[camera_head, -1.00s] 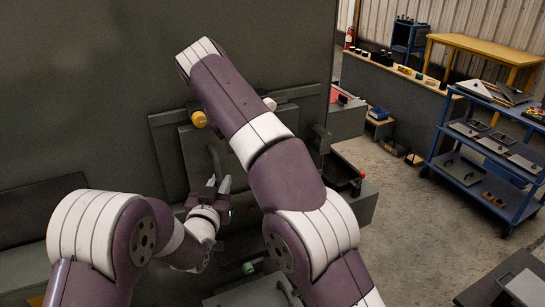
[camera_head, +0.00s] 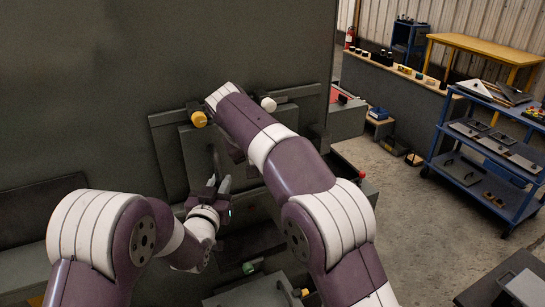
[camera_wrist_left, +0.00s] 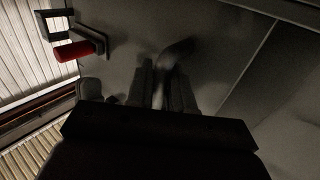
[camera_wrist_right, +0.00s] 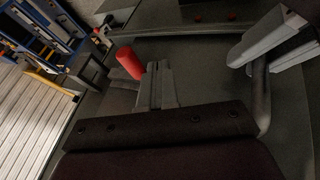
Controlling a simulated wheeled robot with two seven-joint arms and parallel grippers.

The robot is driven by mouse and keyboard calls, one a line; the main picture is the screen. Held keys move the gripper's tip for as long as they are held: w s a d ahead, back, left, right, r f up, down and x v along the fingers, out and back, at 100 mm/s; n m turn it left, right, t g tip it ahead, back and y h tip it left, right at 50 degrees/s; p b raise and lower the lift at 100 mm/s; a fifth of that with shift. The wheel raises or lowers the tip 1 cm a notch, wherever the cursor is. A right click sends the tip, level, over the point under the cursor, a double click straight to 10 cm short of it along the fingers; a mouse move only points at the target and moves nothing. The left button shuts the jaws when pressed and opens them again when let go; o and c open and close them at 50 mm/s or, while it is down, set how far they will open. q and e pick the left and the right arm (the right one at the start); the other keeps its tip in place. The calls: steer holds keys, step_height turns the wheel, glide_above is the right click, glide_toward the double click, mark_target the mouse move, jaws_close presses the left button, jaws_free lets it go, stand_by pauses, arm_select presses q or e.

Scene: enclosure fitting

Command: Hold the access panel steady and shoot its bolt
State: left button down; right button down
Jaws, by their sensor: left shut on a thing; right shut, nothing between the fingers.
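The grey access panel (camera_head: 197,160) stands against the large dark cabinet wall. My left gripper (camera_head: 217,185) is at the panel's bar handle, low on its face. In the left wrist view its fingers (camera_wrist_left: 162,85) are shut on the handle (camera_wrist_left: 175,50). The handle also shows in the right wrist view (camera_wrist_right: 261,98). My right gripper (camera_wrist_right: 157,88) is shut and empty, close to the bolt's red grip (camera_wrist_right: 130,62); I cannot tell whether they touch. The red grip (camera_wrist_left: 72,50) sits by dark brackets in the left wrist view. My right arm hides the bolt in the head view.
A yellow knob (camera_head: 199,119) and a white knob (camera_head: 268,104) sit at the panel's upper edge. A blue trolley (camera_head: 470,172) with flat parts and a yellow table (camera_head: 490,46) stand at the right. The floor between is mostly clear.

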steer(key=shift+w+d+f, duration=0.15)
steer(key=shift+w+d, duration=0.05)
steer(key=shift+d, duration=0.35)
steer(key=shift+w+d+f, duration=0.1)
steer(key=shift+w+d, duration=0.15)
steer(key=shift+d, duration=0.25)
steer(key=shift+w+d+f, duration=0.15)
steer(key=shift+w+d, duration=0.05)
steer(key=shift+d, duration=0.35)
steer(key=d, duration=0.1)
steer(key=w+d, duration=0.1)
steer(key=d, duration=0.1)
steer(key=shift+w+d, duration=0.15)
steer(key=shift+w, duration=0.1)
steer(key=a+f+v, duration=0.1)
steer(key=a+v, duration=0.2)
steer(key=v, duration=0.9)
steer(key=shift+s+r, duration=0.25)
steer(key=shift+s, duration=0.1)
